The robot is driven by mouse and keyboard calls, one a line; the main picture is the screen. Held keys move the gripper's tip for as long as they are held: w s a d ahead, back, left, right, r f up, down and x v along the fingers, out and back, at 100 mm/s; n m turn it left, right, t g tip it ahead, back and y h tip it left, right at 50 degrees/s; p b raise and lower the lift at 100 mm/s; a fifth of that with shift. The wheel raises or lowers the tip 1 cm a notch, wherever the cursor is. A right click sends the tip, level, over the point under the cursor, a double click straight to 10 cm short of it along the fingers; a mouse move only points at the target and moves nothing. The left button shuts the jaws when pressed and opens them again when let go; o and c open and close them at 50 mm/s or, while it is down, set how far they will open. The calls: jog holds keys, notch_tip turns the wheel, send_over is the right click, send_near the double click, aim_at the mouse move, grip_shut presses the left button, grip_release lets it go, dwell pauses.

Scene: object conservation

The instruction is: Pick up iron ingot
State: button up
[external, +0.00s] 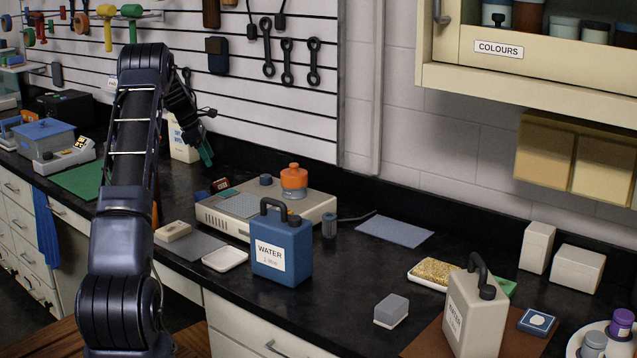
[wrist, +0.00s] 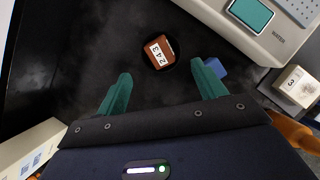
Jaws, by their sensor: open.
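A small reddish-brown block with a white number label (wrist: 158,52) lies on the black bench; it is the likeliest iron ingot, though no name is readable. In the external view it appears as a small brown shape (external: 221,185) beside the beige instrument. My gripper (wrist: 161,70) is open and empty, with its two teal fingers apart. The block is beyond the fingertips, roughly centred between them in the wrist view. In the external view my gripper (external: 206,153) hangs above the bench near the pegboard, partly hidden by my arm.
The beige instrument (wrist: 275,22) stands close on the right in the wrist view. A small blue object (wrist: 216,67) is near the right finger. A pale labelled container (wrist: 30,155) is at lower left. Dark bench around the block is clear. A blue water jug (external: 281,250) stands further forward.

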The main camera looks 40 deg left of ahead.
aim_at(221, 180)
jog(key=x, duration=0.8)
jog(key=shift+w+a+f, duration=0.1)
jog(key=shift+w+f, duration=0.05)
jog(key=shift+f, duration=0.3)
grip_shut()
jog(key=shift+r, duration=0.15)
